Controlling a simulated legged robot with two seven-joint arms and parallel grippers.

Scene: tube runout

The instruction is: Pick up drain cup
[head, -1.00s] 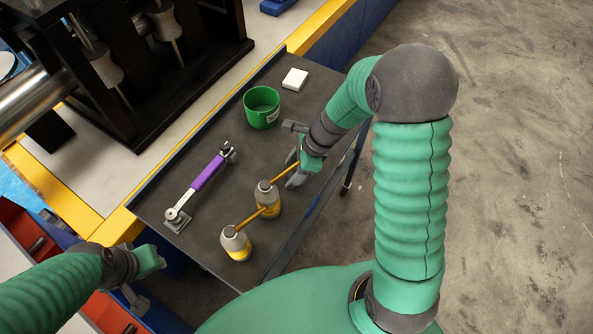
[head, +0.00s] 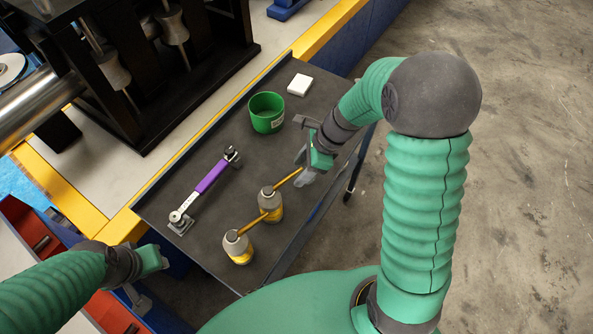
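The green drain cup (head: 267,114) stands upright on the dark cart top, toward its far end. Its open mouth faces up and it looks empty; a small white label shows on its side. My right gripper (head: 303,157) is over the cart's right side, nearer to me than the cup and to its right, apart from it. Its fingers look spread, with nothing seen between them. My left gripper (head: 148,280) is low at the left, off the cart and far from the cup; its fingers are partly hidden and small.
On the cart (head: 160,190) lie a purple-handled tool (head: 210,179), a white block (head: 299,85) beyond the cup, and two oil cans, one near (head: 238,248) and one farther (head: 270,204), their thin spouts pointing toward my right gripper. A black roller machine (head: 140,60) stands at the left.

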